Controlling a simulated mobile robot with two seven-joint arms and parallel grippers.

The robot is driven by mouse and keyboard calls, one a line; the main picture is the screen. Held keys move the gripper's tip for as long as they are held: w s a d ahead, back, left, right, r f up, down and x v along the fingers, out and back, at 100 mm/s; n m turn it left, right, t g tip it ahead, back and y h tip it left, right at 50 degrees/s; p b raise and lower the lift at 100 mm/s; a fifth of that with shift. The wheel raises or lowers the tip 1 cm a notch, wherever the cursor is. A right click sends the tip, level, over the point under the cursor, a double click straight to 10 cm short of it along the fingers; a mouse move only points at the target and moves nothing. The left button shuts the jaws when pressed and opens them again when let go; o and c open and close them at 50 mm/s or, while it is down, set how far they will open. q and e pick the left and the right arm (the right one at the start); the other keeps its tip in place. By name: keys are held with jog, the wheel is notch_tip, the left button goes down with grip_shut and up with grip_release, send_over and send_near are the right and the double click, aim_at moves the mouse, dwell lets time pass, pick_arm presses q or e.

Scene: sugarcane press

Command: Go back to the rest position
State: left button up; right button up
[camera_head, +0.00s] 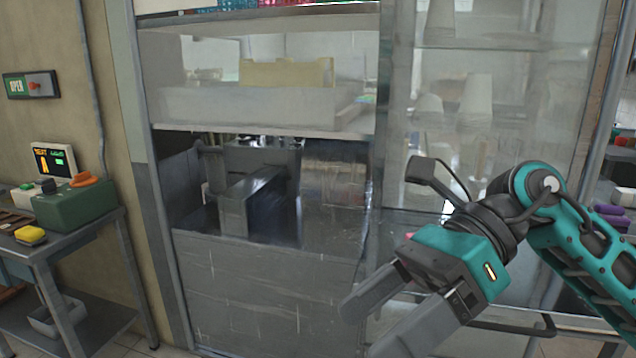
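My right gripper (372,322) comes in from the right on a teal and grey arm. Its two grey fingers are spread apart with nothing between them, and they point down and to the left. It is in front of the lower part of the glass-fronted press cabinet (270,300). I cannot tell how far it is from the cabinet's front. My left gripper is not in view.
A metal side table (80,235) at the left carries a green device (75,205) and a yellow object (30,235). A switch box marked OPEN (30,85) is on the wall. Bare floor shows between table and cabinet.

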jog(key=w+a+r+m+t+y+p, duration=0.1)
jog(key=w+a+r+m+t+y, duration=0.2)
jog(key=m+y, duration=0.8)
jog(key=w+d+f+m+t+h, duration=0.2)
jog(key=w+f+m+t+h, duration=0.15)
jog(key=m+t, duration=0.45)
jog(key=w+d+f+m+t+h+p, duration=0.1)
jog(key=w+d+f+m+t+h, duration=0.25)
jog(key=m, duration=0.55)
jog(key=w+d+f+m+t+h, duration=0.1)
jog(key=d+f+m+t+h, duration=0.1)
jog(key=f+m+t, duration=0.5)
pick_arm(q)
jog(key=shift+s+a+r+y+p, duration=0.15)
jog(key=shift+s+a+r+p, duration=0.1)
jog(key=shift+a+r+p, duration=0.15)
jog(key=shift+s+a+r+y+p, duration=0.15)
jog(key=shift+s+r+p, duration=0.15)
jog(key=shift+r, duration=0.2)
pick_arm(e)
jog(key=s+d+f+m+g+h, duration=0.3)
jog(key=s+f+m+h, duration=0.2)
jog(key=f, duration=0.7)
jog(key=s+d+f+m+g+h, duration=0.3)
jog(key=s+f+m+h, duration=0.3)
jog(key=s+f+m, duration=0.3)
notch_tip(320, 180, down, 4)
jog(key=shift+d+f+m, duration=0.1)
jog(key=shift+d+m, duration=0.65)
jog(key=shift+m, duration=0.45)
